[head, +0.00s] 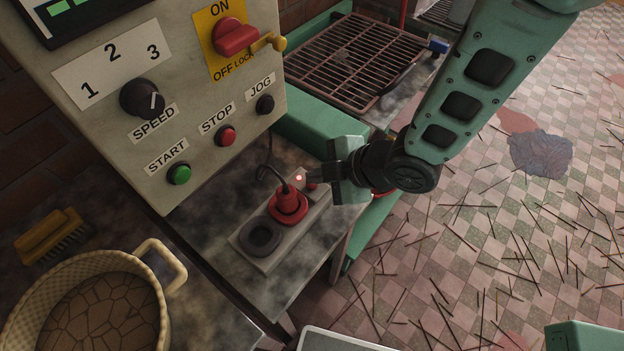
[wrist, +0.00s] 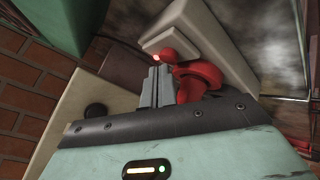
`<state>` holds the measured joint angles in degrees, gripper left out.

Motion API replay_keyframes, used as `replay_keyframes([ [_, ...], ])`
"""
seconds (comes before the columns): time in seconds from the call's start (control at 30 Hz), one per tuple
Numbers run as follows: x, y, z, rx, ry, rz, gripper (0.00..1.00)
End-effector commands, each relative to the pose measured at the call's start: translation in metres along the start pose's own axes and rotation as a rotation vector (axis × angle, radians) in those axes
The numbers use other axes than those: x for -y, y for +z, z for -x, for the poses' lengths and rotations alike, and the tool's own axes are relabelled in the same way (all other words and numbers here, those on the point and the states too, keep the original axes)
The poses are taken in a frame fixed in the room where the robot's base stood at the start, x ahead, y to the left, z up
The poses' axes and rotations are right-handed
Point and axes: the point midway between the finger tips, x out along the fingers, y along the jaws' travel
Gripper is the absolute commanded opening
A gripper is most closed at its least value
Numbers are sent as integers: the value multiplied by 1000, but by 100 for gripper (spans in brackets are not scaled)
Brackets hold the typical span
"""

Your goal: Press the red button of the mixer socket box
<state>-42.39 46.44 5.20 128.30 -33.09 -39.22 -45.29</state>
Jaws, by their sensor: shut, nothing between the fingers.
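The grey socket box (head: 268,262) sits on the stained worktop below the control panel. A red plug (head: 287,205) with a dark cable stands in one of its sockets, and the nearer round socket (head: 261,237) is empty. A red button (head: 311,185) is at the box's far end, beside a small glowing red lamp (head: 298,178). My gripper (head: 325,176) is shut and empty right at the button's right side; whether it touches is unclear. In the wrist view the shut fingers (wrist: 157,84) point towards the button (wrist: 168,55), with the red plug (wrist: 200,80) beside them.
The control panel (head: 205,110) with a green START button, red STOP button and rotary switch rises behind the box. A woven basket (head: 35,295) and a brush (head: 50,238) are at left. A metal rack (head: 355,60) lies behind. Sticks litter the tiled floor.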

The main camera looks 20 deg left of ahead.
Motion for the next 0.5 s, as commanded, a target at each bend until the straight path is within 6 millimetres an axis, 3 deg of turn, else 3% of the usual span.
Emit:
replay_keyframes([
  [0.5,-19,-18,25,-1,2,0,0],
])
